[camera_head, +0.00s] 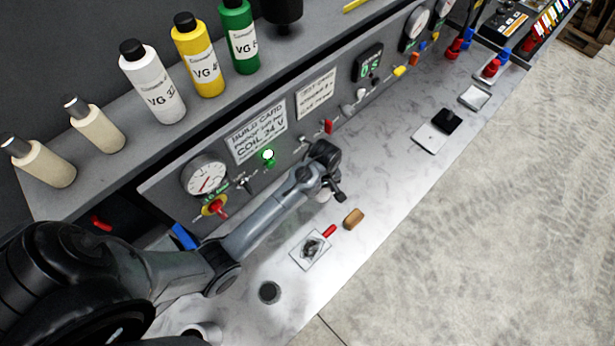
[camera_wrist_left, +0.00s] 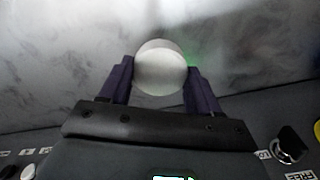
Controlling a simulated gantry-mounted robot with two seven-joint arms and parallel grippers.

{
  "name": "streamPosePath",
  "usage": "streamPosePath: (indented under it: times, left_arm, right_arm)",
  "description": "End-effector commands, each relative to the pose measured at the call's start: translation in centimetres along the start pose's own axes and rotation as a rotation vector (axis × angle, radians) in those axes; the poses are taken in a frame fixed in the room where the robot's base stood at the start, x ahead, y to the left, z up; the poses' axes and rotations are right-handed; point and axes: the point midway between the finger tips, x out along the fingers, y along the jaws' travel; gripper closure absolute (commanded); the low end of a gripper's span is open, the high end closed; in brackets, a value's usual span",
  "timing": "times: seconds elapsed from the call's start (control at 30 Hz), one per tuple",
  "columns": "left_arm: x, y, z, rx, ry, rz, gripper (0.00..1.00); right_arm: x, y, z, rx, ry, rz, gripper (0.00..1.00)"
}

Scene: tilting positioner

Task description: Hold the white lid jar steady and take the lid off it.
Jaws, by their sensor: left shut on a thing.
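The white lid jar shows as a round whitish top (camera_wrist_left: 160,68) between the two dark fingers in the left wrist view. In the head view only a small pale part of it (camera_head: 323,196) shows under my left gripper, which hides the rest. My left gripper (camera_head: 333,188) is shut on the jar at the bench top, close to the panel; its fingers also show in the left wrist view (camera_wrist_left: 161,85), one on each side of the jar. I cannot tell whether they grip the lid or the body. My right gripper is not in view.
A tan block (camera_head: 354,219), a red-handled item (camera_head: 330,231), a white square plate with a metal part (camera_head: 311,249) and a dark disc (camera_head: 269,292) lie on the bench. The panel carries a gauge (camera_head: 205,177) and knobs. Bottles (camera_head: 153,85) stand on the shelf above.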

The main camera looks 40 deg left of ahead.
Motion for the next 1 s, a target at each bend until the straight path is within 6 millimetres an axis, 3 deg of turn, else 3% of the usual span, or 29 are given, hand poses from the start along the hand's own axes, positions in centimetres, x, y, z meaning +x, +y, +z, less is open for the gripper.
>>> streamPosePath:
  times: [0.3,0.5,0.77,1.0]
  left_arm:
    - [3.8,-3.3,-5.5,-0.001,-0.001,-0.003,0.74]
    - [5.3,-4.5,-7.7,0.001,0.0,-0.002,0.74]
    - [6.5,-4.9,-8.3,0.002,-0.001,-0.002,0.74]
    - [9.3,-4.9,-8.3,0.003,-0.001,-0.002,0.74]
  right_arm:
    - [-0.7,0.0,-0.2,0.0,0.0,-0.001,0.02]
    - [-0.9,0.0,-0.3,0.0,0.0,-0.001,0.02]
    - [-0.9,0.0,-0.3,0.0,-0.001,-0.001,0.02]
    - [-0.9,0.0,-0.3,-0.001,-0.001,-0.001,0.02]
